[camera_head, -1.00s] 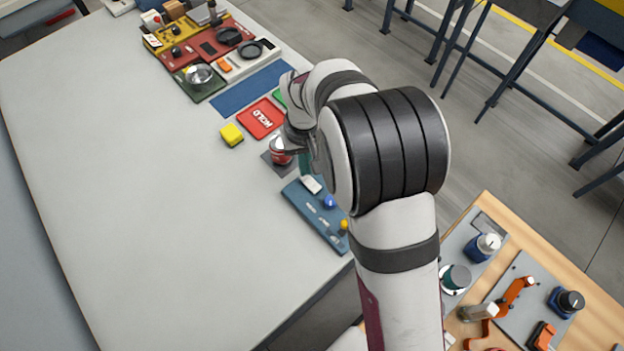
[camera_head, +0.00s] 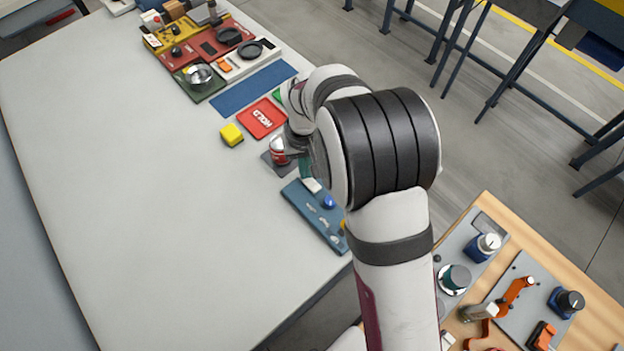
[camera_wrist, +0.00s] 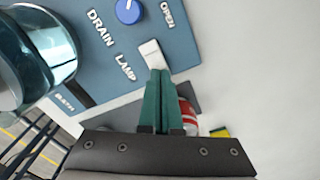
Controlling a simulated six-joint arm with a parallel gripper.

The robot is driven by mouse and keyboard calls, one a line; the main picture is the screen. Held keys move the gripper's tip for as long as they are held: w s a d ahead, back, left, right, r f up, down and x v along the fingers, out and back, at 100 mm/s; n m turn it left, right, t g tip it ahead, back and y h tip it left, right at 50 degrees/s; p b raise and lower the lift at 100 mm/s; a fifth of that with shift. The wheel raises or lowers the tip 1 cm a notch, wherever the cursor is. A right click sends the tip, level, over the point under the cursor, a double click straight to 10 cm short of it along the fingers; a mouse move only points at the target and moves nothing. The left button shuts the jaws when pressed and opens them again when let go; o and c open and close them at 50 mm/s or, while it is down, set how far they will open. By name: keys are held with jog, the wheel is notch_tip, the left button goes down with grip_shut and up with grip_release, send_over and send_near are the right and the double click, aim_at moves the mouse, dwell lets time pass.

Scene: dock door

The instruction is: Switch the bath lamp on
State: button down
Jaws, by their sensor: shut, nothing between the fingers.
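The blue bath panel (camera_head: 310,222) lies at the right edge of the grey table. In the wrist view the panel (camera_wrist: 186,45) bears a white lamp switch (camera_wrist: 150,52) beside the word LAMP and a blue drain knob (camera_wrist: 128,10). The switch also shows in the head view (camera_head: 312,185). My gripper (camera_wrist: 158,74) has its green fingers together, with nothing between them. Its tips are right at the near end of the switch; I cannot tell whether they touch it. The fingers hide part of that end. In the head view my arm partly hides the gripper (camera_head: 305,172).
A red-and-white can (camera_head: 278,152) on a dark mat stands close beside my gripper. A yellow block (camera_head: 232,135) and a red HOLD tray (camera_head: 262,119) are farther back. A glassy teal object (camera_wrist: 38,55) is at left in the wrist view. The table's left side is clear.

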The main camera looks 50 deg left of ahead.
jog(key=shift+f, duration=0.25)
jog(key=shift+r, duration=3.55)
jog(key=w+d+r+m, duration=0.2)
jog(key=d+r+m, duration=0.25)
jog(key=d, duration=0.65)
jog(key=w+d+r+m, duration=0.3)
jog(key=d+r+m, duration=0.15)
jog(key=d, duration=0.55)
jog(key=s+d+r+m+y, duration=0.1)
jog(key=s+d+m, duration=0.7)
jog(key=s+d, duration=0.5)
jog(key=shift+d+m+y, duration=0.3)
jog(key=shift+d+y, duration=0.1)
jog(key=shift+d, duration=0.75)
